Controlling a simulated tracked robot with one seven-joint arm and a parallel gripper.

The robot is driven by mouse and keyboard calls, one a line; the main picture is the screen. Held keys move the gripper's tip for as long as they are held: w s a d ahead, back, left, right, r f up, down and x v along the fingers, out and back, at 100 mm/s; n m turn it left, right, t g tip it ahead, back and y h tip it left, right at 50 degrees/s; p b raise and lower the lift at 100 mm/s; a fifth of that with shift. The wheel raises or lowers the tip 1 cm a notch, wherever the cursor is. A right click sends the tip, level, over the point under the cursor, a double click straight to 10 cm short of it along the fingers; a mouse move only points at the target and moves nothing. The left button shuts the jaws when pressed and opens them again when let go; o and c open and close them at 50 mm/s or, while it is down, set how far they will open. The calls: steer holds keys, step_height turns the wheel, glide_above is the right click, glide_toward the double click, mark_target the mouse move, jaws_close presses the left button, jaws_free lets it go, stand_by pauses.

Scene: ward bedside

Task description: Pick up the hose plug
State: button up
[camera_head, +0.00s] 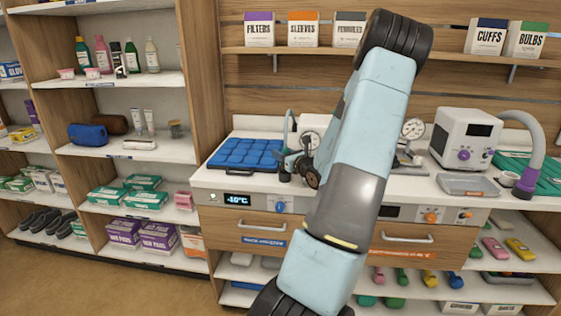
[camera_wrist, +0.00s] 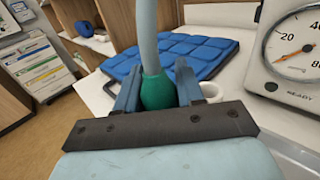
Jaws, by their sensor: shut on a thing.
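A green, rounded plug (camera_wrist: 158,92) on the end of a pale grey-blue hose (camera_wrist: 147,30) sits between the two blue fingers of my gripper (camera_wrist: 156,88) in the wrist view. The fingers are shut on the green plug, and the hose rises above it. In the head view my gripper (camera_head: 297,165) is over the counter, just right of the blue padded mat, with the hose (camera_head: 286,128) standing up beside it. My arm hides part of the counter there. Another hose, with a purple end (camera_head: 524,182), arches beside the white device at the right.
A blue padded mat (camera_head: 245,153) lies on the counter (camera_head: 230,180) left of my gripper. Dial gauges (camera_head: 413,129) stand close by. A white device (camera_head: 466,138) and a grey tray (camera_head: 464,185) are to the right. Stocked shelves (camera_head: 118,78) stand at the left.

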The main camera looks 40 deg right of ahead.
steer(key=s+d+r, duration=0.2)
steer(key=s+r, duration=0.8)
steer(key=s, duration=0.3)
steer(key=shift+s+d+r, duration=0.2)
steer(key=shift+s+d, duration=0.05)
steer(key=shift+s, duration=0.1)
